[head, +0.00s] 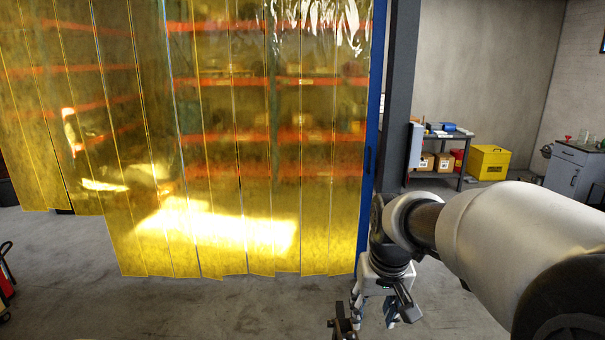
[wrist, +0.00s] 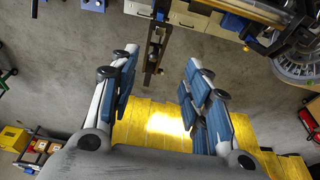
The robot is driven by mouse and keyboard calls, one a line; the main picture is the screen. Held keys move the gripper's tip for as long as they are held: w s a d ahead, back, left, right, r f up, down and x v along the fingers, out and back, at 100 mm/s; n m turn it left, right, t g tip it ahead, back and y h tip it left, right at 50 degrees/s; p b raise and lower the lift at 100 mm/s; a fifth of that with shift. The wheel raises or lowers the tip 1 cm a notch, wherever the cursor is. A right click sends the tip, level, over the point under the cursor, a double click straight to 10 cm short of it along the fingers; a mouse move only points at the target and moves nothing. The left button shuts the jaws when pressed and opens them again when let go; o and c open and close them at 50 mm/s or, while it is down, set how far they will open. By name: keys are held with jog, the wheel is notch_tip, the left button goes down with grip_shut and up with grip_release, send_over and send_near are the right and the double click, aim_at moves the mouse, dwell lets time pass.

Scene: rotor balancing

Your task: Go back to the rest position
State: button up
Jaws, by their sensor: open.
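My gripper (head: 376,312) hangs low at the right of centre in the head view, at the end of my grey and white arm. It is in front of the dark post beside the yellow strip curtain (head: 240,180). In the wrist view my gripper (wrist: 160,78) has its two blue-padded fingers wide apart, with nothing between them. The curtain (wrist: 160,120) also shows there, beyond the fingers.
A dark post (head: 398,100) stands right of the curtain. Farther back are a shelf cart with boxes, a yellow box (head: 490,163) and a grey cabinet (head: 573,170). Bare concrete floor (head: 190,308) lies in front. A round machine part (wrist: 297,65) shows upper right in the wrist view.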

jog(key=s+f+t+b, duration=0.1)
jog(key=s+b, duration=0.1)
jog(key=s, duration=1)
jog(key=s+f+b, duration=0.2)
jog(key=s+b, duration=0.1)
jog(key=s, duration=0.9)
jog(key=shift+s+f+t, duration=0.15)
jog(key=shift+f+t, duration=0.15)
jog(key=shift+t, duration=0.1)
jog(key=shift+f, duration=0.1)
